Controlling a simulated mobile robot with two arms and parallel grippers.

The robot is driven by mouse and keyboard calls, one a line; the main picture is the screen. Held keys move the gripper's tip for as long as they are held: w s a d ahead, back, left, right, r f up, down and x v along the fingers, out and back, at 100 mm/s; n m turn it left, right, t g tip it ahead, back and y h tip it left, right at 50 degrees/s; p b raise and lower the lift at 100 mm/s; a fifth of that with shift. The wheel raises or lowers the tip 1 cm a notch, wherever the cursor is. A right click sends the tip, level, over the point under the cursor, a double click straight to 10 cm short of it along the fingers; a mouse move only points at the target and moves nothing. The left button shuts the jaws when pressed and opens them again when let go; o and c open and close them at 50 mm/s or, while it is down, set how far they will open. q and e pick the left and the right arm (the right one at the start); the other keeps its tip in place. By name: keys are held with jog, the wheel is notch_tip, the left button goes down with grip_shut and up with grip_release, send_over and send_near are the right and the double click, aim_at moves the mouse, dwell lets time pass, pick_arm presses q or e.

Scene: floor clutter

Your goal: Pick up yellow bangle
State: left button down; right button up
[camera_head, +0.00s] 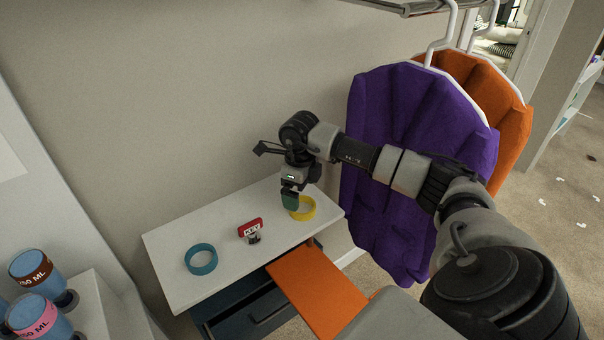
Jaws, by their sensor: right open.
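The yellow bangle (309,214) lies on the white top of a small cabinet (185,285), near its right end. My right gripper (291,203) points down at the bangle's left side, and one finger covers part of the ring. The jaws are open. I cannot tell whether a fingertip touches the bangle or whether the ring passes between the fingers. My left gripper does not show.
A blue bangle (201,259) and a small red item (250,229) stand on the same top. An orange board (315,292) juts out in front, above a dark drawer. Purple (400,150) and orange (515,125) hanging items are at right. Labelled cups (35,270) are at lower left.

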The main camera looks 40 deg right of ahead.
aim_at(301, 210)
notch_tip(301, 210, down, 5)
jog(key=shift+s+r+p, duration=0.1)
jog(key=shift+r+p, duration=0.1)
jog(key=shift+p, duration=0.45)
jog(key=shift+f, duration=0.4)
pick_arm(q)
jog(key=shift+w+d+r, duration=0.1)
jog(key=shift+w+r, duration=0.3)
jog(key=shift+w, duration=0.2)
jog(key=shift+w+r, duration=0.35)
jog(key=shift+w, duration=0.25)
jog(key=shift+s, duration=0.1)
pick_arm(e)
jog(key=shift+c, duration=0.2)
jog(key=c, duration=0.5)
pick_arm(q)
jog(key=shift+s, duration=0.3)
pick_arm(e)
jog(key=c, duration=0.4)
jog(key=shift+r, duration=0.15)
